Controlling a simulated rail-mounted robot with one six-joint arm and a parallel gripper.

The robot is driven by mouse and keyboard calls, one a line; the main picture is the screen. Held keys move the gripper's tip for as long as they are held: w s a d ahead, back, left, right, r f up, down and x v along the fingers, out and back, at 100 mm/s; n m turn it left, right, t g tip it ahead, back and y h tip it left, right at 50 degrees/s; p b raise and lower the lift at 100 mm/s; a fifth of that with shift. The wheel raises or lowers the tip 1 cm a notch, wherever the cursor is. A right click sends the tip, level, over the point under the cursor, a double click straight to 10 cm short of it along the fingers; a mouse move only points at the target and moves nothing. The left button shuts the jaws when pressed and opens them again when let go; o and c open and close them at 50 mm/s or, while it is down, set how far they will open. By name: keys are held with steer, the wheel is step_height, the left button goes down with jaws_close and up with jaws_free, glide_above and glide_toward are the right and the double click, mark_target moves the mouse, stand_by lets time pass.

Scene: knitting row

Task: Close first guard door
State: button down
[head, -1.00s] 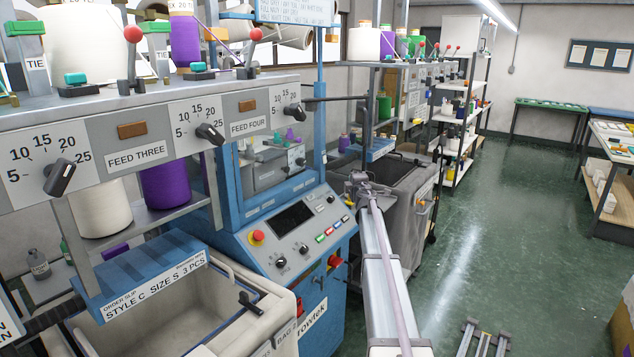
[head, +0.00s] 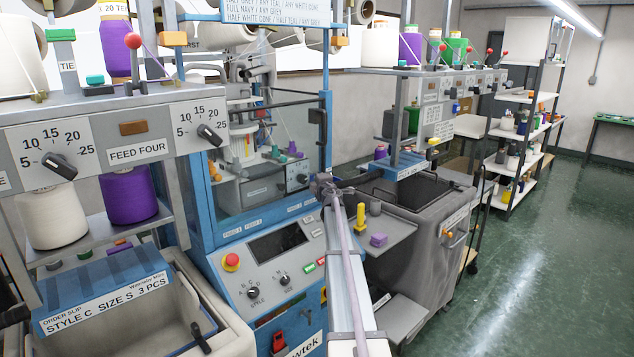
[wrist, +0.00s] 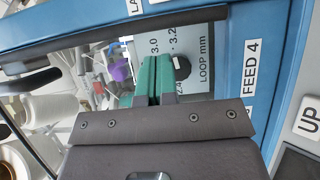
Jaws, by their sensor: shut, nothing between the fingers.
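The first guard door (head: 262,165) is a clear panel in the blue machine frame, with a dark bar across its top and a black handle (head: 318,130) at the right post. It appears to lie across the opening, but I cannot tell if it is fully flush. In the wrist view a dark bar (wrist: 100,45) runs beside the blue frame (wrist: 272,40). My gripper (wrist: 154,68) is shut and empty, its green fingertips near the panel by the LOOP mm plate. I cannot tell if they touch. In the head view the fingers are hidden at the end of my arm.
The control panel (head: 270,265) with its red button (head: 231,261) is just below the door. A grey bin (head: 420,215) and a small shelf with yellow and purple parts (head: 378,240) stand to the right. The floor (head: 520,270) farther right is clear.

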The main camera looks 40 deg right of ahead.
steer(key=shift+w+a+r, duration=0.1)
steer(key=shift+w+r, duration=0.15)
steer(key=shift+w, duration=0.45)
steer(key=s, duration=1.5)
steer(key=shift+s+d, duration=0.15)
steer(key=shift+d, duration=0.3)
steer(key=shift+f, duration=0.1)
